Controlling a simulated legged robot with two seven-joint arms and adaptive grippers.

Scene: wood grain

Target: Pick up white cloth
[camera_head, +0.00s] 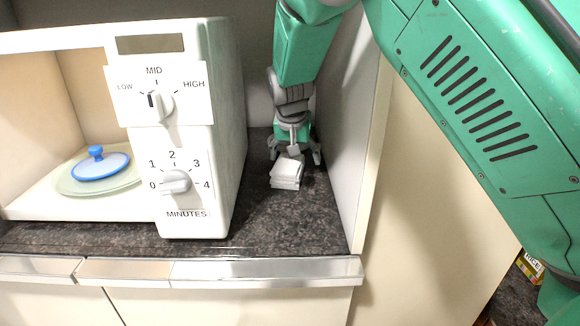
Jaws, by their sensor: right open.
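The white cloth (286,172) is a small folded stack. It lies on the dark speckled counter (240,232) in the narrow gap between the microwave and the side panel. My right gripper (294,158) points down at the back edge of the cloth, with its fingers spread to either side. It is open, and I cannot tell whether it touches the cloth. The left gripper is not in view.
A white microwave (215,130) with its door open or absent stands left of the cloth. Inside is a plate (65,182) with a blue-knobbed lid (100,165). A pale side panel (345,150) closes the gap on the right. The counter in front of the cloth is clear.

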